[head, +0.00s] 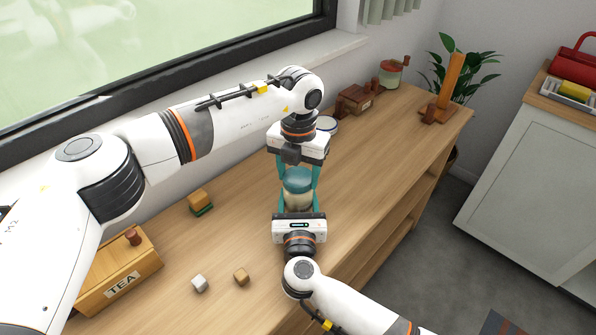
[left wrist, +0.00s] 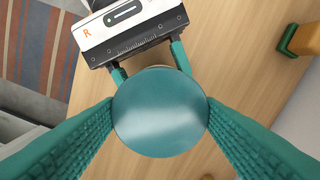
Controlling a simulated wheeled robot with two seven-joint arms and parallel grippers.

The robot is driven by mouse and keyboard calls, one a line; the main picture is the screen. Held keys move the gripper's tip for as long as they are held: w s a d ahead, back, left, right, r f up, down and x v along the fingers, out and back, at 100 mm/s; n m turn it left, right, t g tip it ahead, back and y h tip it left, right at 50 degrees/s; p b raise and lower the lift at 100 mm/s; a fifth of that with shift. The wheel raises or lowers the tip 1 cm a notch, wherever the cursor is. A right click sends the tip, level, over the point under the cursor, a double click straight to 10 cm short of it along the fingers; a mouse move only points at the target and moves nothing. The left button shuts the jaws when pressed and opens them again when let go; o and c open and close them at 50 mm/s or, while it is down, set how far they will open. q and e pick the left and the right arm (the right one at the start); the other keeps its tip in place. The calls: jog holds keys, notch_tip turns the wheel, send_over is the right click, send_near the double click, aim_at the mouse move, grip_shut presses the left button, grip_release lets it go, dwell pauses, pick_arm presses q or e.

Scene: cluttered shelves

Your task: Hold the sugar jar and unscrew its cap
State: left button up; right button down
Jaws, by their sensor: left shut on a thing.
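The sugar jar (head: 298,197) stands on the wooden counter, a clear jar with pale tan contents and a round teal cap (head: 298,174). In the left wrist view the cap (left wrist: 160,112) fills the middle and hides the jar body. My left gripper (head: 298,168) reaches in from the far side and is shut on the cap, one finger on each side. My right gripper (head: 298,202) comes from the near side, with its fingers around the jar body below the cap. The cap sits level on the jar; whether it is loose I cannot tell.
A white round dish (head: 327,124) and a small wooden box (head: 354,100) are behind. The counter's right edge is close.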

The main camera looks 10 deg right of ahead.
pick_arm(q)
jog(key=n, duration=0.4)
jog(key=shift+n, duration=0.3)
jog(key=n, duration=0.8)
jog(key=shift+n, duration=0.3)
jog(key=n, duration=0.5)
jog(key=shift+w+r, duration=0.1)
jog(key=shift+r, duration=0.15)
jog(key=shift+r, duration=0.95)
jog(key=shift+r, duration=0.1)
